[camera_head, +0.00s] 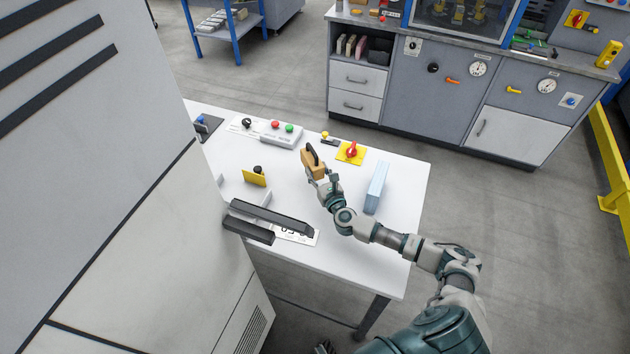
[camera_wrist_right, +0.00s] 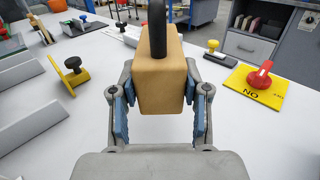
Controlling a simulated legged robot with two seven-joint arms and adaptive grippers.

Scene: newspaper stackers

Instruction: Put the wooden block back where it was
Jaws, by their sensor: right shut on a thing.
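The wooden block (camera_head: 312,163) is tan with a black upright handle on top. My right gripper (camera_head: 319,178) is shut on it, over the white table (camera_head: 400,190). In the right wrist view the block (camera_wrist_right: 160,80) sits between the two blue-padded fingers of my right gripper (camera_wrist_right: 158,105), which press on its sides. The block looks upright. Whether its underside touches the table is hard to tell. My left gripper does not show in either view.
A yellow plate with a red knob (camera_head: 350,152) lies right of the block, a light blue block (camera_head: 376,187) farther right. A button box (camera_head: 275,134) stands behind. A yellow piece with a black knob (camera_head: 254,178) and dark bars (camera_head: 270,217) are left. A tall cabinet (camera_head: 120,200) borders the table.

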